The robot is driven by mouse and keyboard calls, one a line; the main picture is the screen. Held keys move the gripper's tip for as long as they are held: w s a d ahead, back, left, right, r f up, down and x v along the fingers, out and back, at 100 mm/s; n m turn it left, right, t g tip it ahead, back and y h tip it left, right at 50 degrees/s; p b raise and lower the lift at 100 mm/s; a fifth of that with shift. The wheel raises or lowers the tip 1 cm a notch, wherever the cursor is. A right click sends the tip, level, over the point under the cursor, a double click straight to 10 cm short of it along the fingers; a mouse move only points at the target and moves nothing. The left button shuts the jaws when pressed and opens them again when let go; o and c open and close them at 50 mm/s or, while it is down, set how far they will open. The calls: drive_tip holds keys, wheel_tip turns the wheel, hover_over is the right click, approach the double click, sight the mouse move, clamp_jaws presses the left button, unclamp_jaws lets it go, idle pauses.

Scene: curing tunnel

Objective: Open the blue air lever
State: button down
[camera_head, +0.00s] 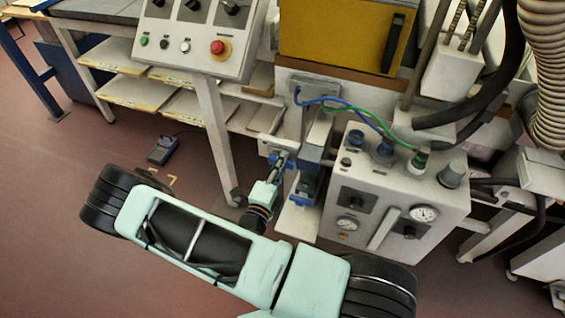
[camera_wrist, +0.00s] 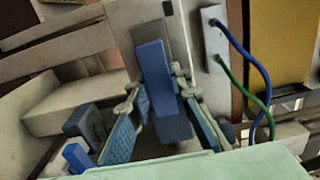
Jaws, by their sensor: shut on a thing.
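The blue air lever (camera_wrist: 152,62) is a long blue bar in the middle of the wrist view, in front of a grey plate. My gripper (camera_wrist: 160,90) has one finger on each side of it and is shut on it. The fingers cover part of the lever's sides. In the head view my gripper (camera_head: 280,163) is at the small bracket left of the grey air panel. There the fingers and blue parts overlap, so the lever's exact angle cannot be told.
The grey air panel (camera_head: 385,215) with gauges and knobs stands just right of my gripper. Blue and green hoses (camera_wrist: 245,60) run close by on the right. The control box leg (camera_head: 214,130) is to the left. Open floor (camera_head: 75,190) lies further left.

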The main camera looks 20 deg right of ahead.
drive_tip(key=c, duration=1.7)
unclamp_jaws()
drive_tip(key=shift+s, duration=0.1)
drive_tip(key=v, duration=1.2)
